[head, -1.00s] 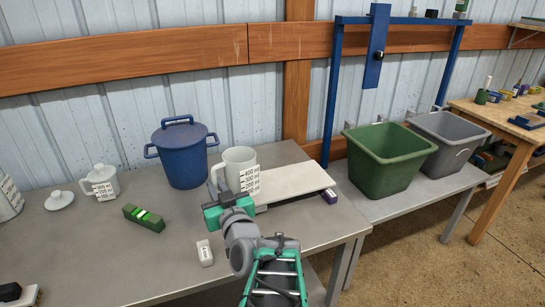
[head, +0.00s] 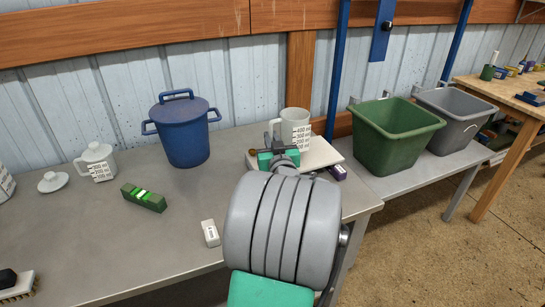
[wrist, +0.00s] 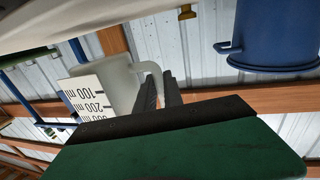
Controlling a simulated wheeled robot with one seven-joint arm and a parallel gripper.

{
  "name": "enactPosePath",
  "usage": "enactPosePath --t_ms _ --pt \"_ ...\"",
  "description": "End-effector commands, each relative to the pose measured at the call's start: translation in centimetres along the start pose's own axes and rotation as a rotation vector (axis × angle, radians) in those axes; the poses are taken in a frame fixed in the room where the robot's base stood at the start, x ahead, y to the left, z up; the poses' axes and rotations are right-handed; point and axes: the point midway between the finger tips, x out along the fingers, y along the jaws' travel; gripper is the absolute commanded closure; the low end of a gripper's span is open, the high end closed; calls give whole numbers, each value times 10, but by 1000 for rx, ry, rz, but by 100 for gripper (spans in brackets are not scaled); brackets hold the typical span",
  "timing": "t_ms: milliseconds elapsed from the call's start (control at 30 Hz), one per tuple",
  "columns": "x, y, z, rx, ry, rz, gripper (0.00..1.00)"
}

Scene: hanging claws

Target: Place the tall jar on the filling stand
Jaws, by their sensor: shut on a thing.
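The tall jar (head: 295,130) is a pale grey measuring jug with printed volume marks. It is upright over a pale flat slab (head: 322,154), likely the filling stand, at the table's right end. I cannot tell whether its base touches the slab. In the wrist view the jar (wrist: 105,88) appears upside down, with its handle between the dark fingers of my gripper (wrist: 160,88). My gripper (head: 273,138) is shut on the handle, at the jar's left side. My arm hides part of the slab's front.
A blue lidded pot (head: 183,132) stands left of the slab. A green block (head: 144,197), a white block (head: 210,233), a short lidded jar (head: 97,161) and a loose lid (head: 53,182) are on the table. Green (head: 395,135) and grey (head: 455,120) bins stand to the right.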

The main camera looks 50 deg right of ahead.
Motion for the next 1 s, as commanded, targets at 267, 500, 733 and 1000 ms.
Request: enactPosePath --t_ms 267,500,733,1000 --pt "7 4 39 2 -1 1 100" --pt "7 4 38 0 2 0 100" --pt "7 3 41 0 1 0 83" --pt "7 3 41 0 1 0 66"
